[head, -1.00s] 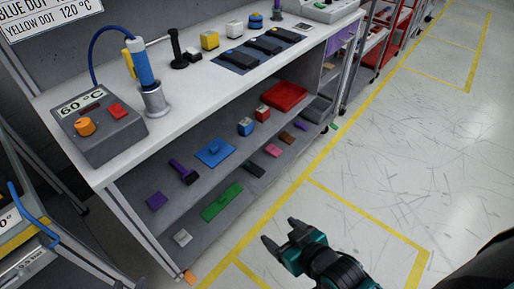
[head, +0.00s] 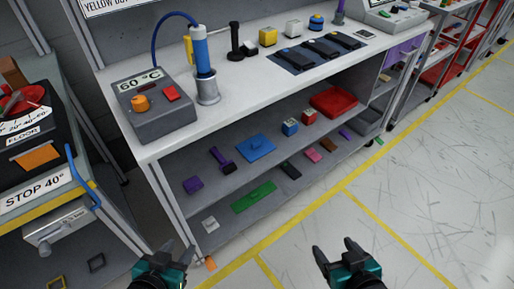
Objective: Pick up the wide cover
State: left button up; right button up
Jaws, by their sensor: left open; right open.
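I cannot tell for sure which thing is the wide cover. A flat blue plate with a small raised knob (head: 256,147) lies on the middle shelf under the bench and looks like a cover. A long green piece (head: 253,196) lies on the lower shelf in front of it. My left gripper (head: 170,254) is open and empty at the bottom of the head view, in front of the shelf's left end. My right gripper (head: 335,250) is open and empty over the floor, right of the left one. Both are apart from the shelf pieces.
The white bench (head: 230,95) carries a grey 60 °C box (head: 152,108) and a blue tool in a metal holder (head: 203,65). A red tray (head: 333,102), a purple part (head: 220,160) and several small blocks lie on the shelves. A cart (head: 45,200) stands left. The floor (head: 420,200) is clear at right.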

aim_at(253, 149)
jog(key=u, duration=0.9)
jog(key=i+l+u, duration=0.1)
jog(key=l+u, duration=0.25)
jog(key=u, duration=0.15)
jog(key=l+u, duration=0.65)
jog(key=l, duration=0.2)
jog(key=k+l+u, duration=0.2)
jog(key=l, duration=0.95)
